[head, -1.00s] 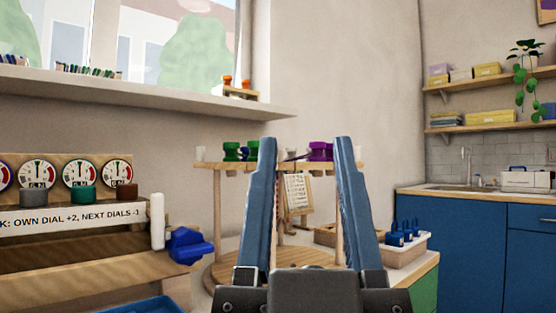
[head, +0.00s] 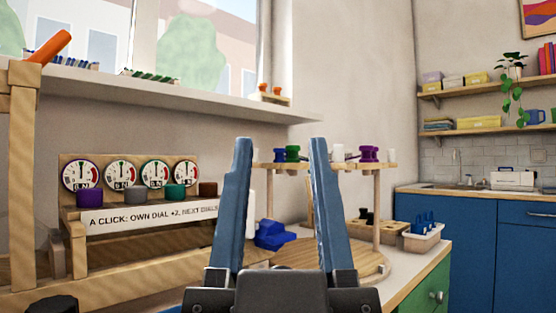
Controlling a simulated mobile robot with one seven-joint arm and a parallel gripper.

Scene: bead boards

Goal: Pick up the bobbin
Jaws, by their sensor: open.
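Spool-shaped bobbins sit on the raised wooden shelf of a stand (head: 386,166): a green one (head: 293,153), a blue one (head: 279,156) beside it and a purple one (head: 370,154) to the right. The frames do not show which bobbin is meant. My gripper (head: 280,143) is open, its two blue fingers pointing up and forward. The green and blue bobbins show in the gap between the fingers, with the stand behind them. Nothing is held. The right finger hides part of the shelf.
A dial board (head: 130,170) with knobs and a sign (head: 150,216) stands left. A blue block (head: 272,236) lies near the stand's round base (head: 365,262). A white tray (head: 424,238) is at right. A wooden post with an orange bar (head: 50,46) rises far left.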

